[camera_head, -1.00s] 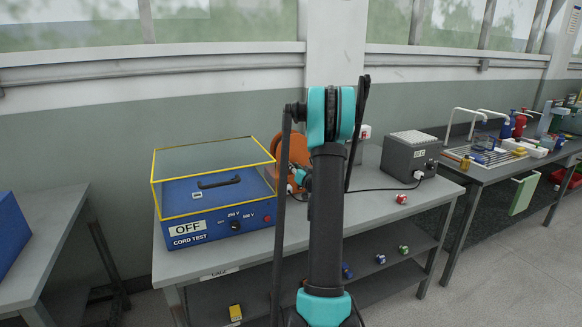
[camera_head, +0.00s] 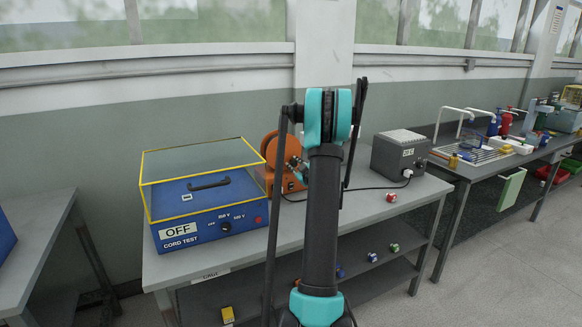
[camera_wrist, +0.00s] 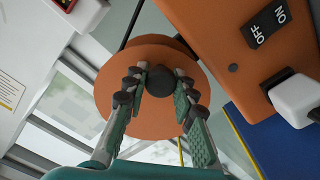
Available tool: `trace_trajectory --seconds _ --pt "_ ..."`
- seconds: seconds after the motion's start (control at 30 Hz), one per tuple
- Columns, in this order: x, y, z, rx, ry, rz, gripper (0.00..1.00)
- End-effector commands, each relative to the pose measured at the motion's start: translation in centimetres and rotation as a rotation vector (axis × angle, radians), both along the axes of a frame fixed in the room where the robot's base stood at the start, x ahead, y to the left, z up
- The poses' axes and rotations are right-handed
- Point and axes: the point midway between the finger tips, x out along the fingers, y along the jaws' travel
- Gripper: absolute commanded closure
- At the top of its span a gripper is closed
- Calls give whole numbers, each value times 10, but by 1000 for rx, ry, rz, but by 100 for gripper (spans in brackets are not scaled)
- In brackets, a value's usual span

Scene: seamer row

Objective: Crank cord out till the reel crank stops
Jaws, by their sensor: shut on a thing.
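The orange cord reel (camera_head: 269,147) stands on the grey bench between the cord test box and a grey box, partly hidden by my arm. In the wrist view its round orange disc (camera_wrist: 122,97) faces my gripper. A black crank knob (camera_wrist: 160,80) sits on the disc, between my two fingers. My gripper (camera_wrist: 158,84) is shut on the knob. In the head view my gripper (camera_head: 301,166) shows small at the reel's right side. The reel's orange housing (camera_wrist: 225,45) carries a black ON/OFF switch (camera_wrist: 264,24) and a white plug (camera_wrist: 300,98).
A blue cord test box (camera_head: 205,210) with a yellow-framed clear cover and an OFF sign stands left of the reel. A grey box (camera_head: 400,155) stands right, with a black cord (camera_head: 365,188) along the bench. Small coloured pieces lie on the bench and lower shelf.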

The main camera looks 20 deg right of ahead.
Motion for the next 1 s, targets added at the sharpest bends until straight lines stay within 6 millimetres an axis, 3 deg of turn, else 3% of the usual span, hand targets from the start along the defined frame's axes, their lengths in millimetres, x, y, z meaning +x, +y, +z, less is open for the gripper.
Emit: trace_trajectory --seconds 0.6,1.0 --pt "0 -18 22 -544 -19 0 100" --pt "0 -20 30 -716 -25 0 100"
